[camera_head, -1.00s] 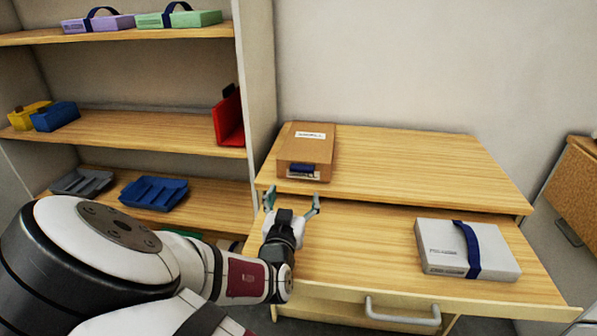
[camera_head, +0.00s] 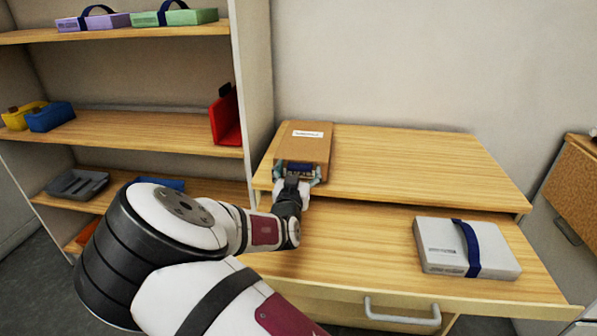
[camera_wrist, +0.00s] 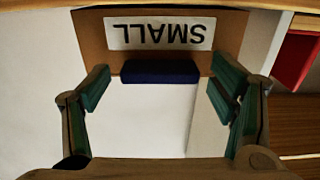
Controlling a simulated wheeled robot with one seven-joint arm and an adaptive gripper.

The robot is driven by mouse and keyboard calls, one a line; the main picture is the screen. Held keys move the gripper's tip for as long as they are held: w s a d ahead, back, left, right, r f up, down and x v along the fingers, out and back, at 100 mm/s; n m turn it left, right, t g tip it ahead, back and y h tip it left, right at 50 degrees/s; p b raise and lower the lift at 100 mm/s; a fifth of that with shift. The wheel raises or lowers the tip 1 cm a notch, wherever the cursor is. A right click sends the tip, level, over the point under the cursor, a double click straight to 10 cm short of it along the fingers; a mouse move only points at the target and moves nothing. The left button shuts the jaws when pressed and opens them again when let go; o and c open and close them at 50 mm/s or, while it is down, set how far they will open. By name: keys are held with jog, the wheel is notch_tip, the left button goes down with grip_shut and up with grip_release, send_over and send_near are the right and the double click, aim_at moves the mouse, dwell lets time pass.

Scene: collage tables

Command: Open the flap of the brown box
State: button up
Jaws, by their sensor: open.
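The brown box (camera_head: 305,146) lies on the left part of the upper table top, with a white label on its top. A dark blue tab is at its front edge. In the wrist view the brown box (camera_wrist: 90,28) shows a white label reading SMALL upside down, with the dark blue tab (camera_wrist: 160,72) below it. My gripper (camera_head: 298,175) is at the front of the box. In the wrist view my open gripper (camera_wrist: 160,90) has its green-padded fingers spread on either side of the tab, with clear space between them and the tab.
A white box with a blue strap (camera_head: 440,245) lies on the lower drawer surface at right. A drawer handle (camera_head: 402,312) sticks out in front. A shelf unit (camera_head: 120,130) stands at left with several boxes and trays. The upper table top right of the brown box is clear.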

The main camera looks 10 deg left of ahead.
jog(key=shift+c, duration=0.5)
jog(key=c, duration=1.6)
jog(key=shift+r, duration=0.15)
